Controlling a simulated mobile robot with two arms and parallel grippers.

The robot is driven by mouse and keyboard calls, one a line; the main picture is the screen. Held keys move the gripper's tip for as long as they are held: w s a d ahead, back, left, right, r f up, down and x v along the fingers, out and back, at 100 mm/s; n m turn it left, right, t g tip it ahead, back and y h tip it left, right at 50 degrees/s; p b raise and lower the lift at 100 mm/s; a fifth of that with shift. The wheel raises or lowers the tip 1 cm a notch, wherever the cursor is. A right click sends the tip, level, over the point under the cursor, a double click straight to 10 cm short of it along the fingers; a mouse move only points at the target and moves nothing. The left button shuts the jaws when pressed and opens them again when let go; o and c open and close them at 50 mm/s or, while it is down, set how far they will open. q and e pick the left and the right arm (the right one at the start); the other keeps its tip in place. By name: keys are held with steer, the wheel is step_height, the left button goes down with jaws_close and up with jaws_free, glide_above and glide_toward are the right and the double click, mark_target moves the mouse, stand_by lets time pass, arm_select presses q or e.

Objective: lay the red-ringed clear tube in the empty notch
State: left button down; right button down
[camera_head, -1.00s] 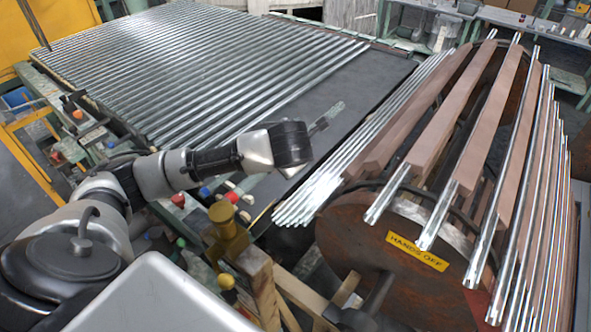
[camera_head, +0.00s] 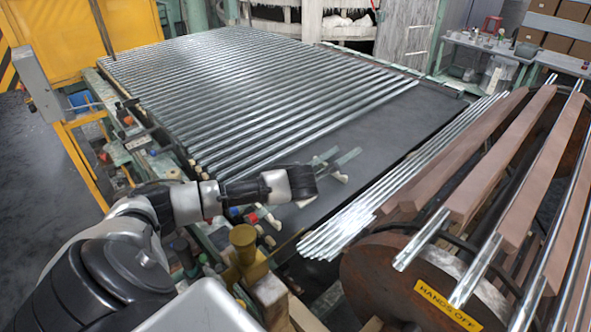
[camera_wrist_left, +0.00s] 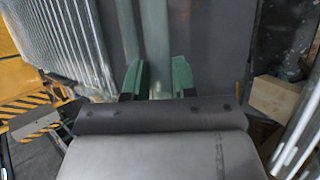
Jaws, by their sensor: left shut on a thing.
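My left gripper (camera_head: 338,163) reaches out over the dark bare strip of the table. In the left wrist view its green fingers (camera_wrist_left: 157,82) stand either side of a pale clear tube (camera_wrist_left: 155,45), which runs away from me between them. I take the gripper as shut on this tube. No red ring shows on the part in view. In the head view the tube hardly stands out from the dark surface. Many clear tubes (camera_head: 240,85) lie in parallel rows on the table to the left. I cannot pick out an empty notch among them. My right gripper is not in view.
A bundle of tubes (camera_head: 400,185) lies along the table's right edge. A large drum with brown slats (camera_head: 500,150) and a yellow "HANDS OFF" label (camera_head: 447,305) stands at right. A brass-coloured post (camera_head: 243,245) stands below my left arm. The dark table strip (camera_head: 390,125) is clear.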

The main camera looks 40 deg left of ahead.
arm_select(q)
steer(key=shift+a+f+p, duration=0.15)
steer(key=shift+f+p, duration=0.35)
steer(key=shift+f, duration=1.6)
steer(key=c, duration=0.9)
jaws_free()
steer(key=b+v, duration=0.1)
steer(key=v, duration=1.1)
